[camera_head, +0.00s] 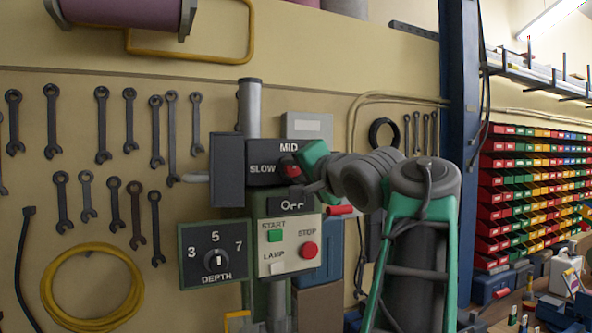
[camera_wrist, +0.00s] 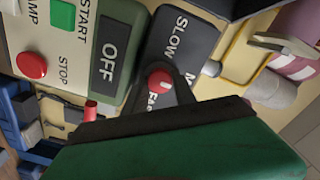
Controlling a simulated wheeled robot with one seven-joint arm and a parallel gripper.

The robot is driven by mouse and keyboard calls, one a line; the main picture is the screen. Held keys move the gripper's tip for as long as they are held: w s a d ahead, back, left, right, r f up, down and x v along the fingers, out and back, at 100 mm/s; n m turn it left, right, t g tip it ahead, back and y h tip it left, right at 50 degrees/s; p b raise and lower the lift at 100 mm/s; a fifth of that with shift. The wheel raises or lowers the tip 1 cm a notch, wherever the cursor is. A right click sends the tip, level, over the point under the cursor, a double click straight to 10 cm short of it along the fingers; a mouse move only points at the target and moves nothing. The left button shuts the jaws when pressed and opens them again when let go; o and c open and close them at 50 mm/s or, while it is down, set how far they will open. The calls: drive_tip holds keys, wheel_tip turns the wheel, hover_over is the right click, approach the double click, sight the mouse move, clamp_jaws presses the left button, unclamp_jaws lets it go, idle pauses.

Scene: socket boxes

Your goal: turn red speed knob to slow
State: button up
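The red speed knob (camera_head: 290,172) sits on a dark speed panel (camera_head: 262,171) with SLOW on its left and MID above. In the wrist view the red knob (camera_wrist: 160,82) has a pale mark, beside partly covered lettering that seems to read Fast. SLOW (camera_wrist: 178,37) shows clear above it there. My gripper (camera_head: 305,182) is right at the knob, coming from the right; its dark parts flank the knob in the wrist view. Whether its fingers touch or grip the knob I cannot tell.
Below the speed panel are an OFF sign (camera_head: 291,204), a green START button (camera_head: 275,236) and a red STOP button (camera_head: 308,250). A red handle (camera_head: 340,210) sticks out close by. A DEPTH dial (camera_head: 216,260) is at lower left. Wrenches hang on the wall.

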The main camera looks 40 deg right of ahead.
clamp_jaws()
drive_tip(key=shift+n, duration=0.4)
drive_tip(key=n+b, duration=0.1)
drive_tip(key=n, duration=0.4)
drive_tip(key=n+b, duration=0.1)
drive_tip(key=n, duration=0.5)
idle(0.6)
drive_tip(key=o, duration=0.6)
unclamp_jaws()
drive_tip(key=shift+c, duration=0.2)
